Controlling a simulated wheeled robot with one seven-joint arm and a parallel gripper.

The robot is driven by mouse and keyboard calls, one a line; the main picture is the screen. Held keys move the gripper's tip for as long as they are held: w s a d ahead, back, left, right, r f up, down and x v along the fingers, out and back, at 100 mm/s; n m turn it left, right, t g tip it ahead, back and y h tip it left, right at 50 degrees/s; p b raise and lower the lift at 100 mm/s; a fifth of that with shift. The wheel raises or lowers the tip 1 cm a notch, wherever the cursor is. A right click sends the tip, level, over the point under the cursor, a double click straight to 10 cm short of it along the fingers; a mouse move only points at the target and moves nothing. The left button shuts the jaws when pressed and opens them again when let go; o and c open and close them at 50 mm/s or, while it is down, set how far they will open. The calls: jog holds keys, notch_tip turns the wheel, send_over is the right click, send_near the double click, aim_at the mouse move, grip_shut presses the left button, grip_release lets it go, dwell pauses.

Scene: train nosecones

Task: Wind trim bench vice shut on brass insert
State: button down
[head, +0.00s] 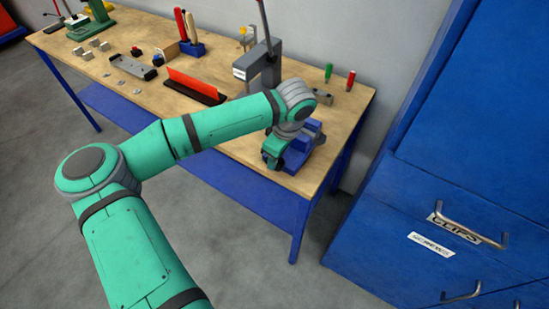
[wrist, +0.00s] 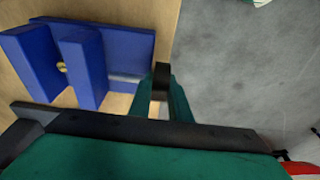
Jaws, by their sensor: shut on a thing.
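The blue trim bench vice (head: 311,136) sits at the right front end of the bench. In the wrist view the vice (wrist: 128,45) shows two upright jaws with a gap between them. The small brass insert (wrist: 62,67) is in that gap, close to the right jaw; I cannot tell whether both jaws touch it. A grey screw (wrist: 125,78) runs from the vice toward my gripper. My gripper (head: 273,157) is at the vice's front end, shut on what seems to be its handle, mostly hidden by the fingers (wrist: 162,85).
The wooden bench (head: 225,135) also carries a grey press (head: 258,68), a black holder with a red plate (head: 195,85), and red and green handled tools (head: 350,80). Blue drawers (head: 450,215) stand at the right. Open floor (wrist: 250,70) lies beyond the bench edge.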

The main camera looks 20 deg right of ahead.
jog(key=t, duration=0.1)
jog(key=t+y, duration=0.2)
jog(key=shift+s+d+f, duration=0.1)
jog(key=shift+s+d, duration=0.15)
jog(key=shift+s, duration=0.1)
jog(key=t+y, duration=0.2)
jog(key=shift+s+d+f+t+y, duration=0.2)
jog(key=shift+t+y, duration=0.1)
jog(key=shift+t, duration=0.1)
jog(key=t+y, duration=0.2)
jog(key=t, duration=0.1)
jog(key=shift+f+t+y, duration=0.3)
jog(key=shift+y, duration=0.1)
jog(key=shift+a+f+t+y, duration=0.1)
jog(key=shift+t+y, duration=0.2)
jog(key=shift+t, duration=0.1)
jog(key=c, duration=1.6)
grip_release()
jog(key=shift+c, duration=0.2)
